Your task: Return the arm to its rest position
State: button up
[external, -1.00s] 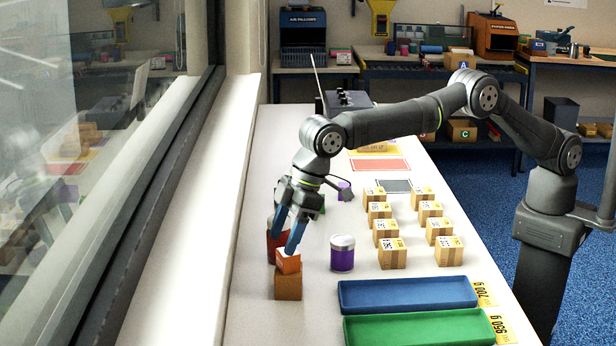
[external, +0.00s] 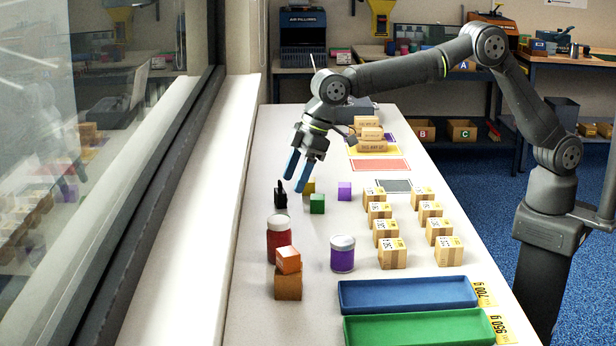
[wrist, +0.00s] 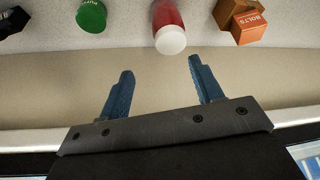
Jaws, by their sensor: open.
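My gripper (external: 297,172) has blue fingers. It hangs in the air above the white table (external: 250,250), above and beyond the orange blocks. Its fingers are apart with nothing between them, as the wrist view also shows (wrist: 157,92). A small orange block (external: 288,260) rests slightly turned on a larger brown-orange block (external: 288,287). In the wrist view the small orange block bears the word BOLTS (wrist: 248,25). A red jar with a white lid (external: 279,242) stands just behind the two blocks, and also shows in the wrist view (wrist: 168,25).
A purple jar (external: 342,256) and rows of small cartons (external: 392,253) stand to the right. Green (external: 317,204), purple (external: 344,191) and black (external: 281,194) items lie beyond. Blue (external: 408,293) and green (external: 418,328) trays lie in front. A window (external: 150,190) runs along the left.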

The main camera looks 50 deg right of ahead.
jog(key=w+d+f+m, duration=0.1)
jog(key=w+d+f, duration=0.1)
jog(key=d, duration=0.7)
jog(key=w+d+f+m, duration=0.2)
jog(key=w+d+f, duration=0.1)
jog(key=d, duration=0.5)
jog(key=s+a+f+t, duration=0.1)
jog(key=s+a+f, duration=0.2)
jog(key=a, duration=0.3)
jog(key=shift+s+f+h, duration=0.3)
jog(key=shift+s+f, duration=0.05)
jog(key=shift+f, duration=0.35)
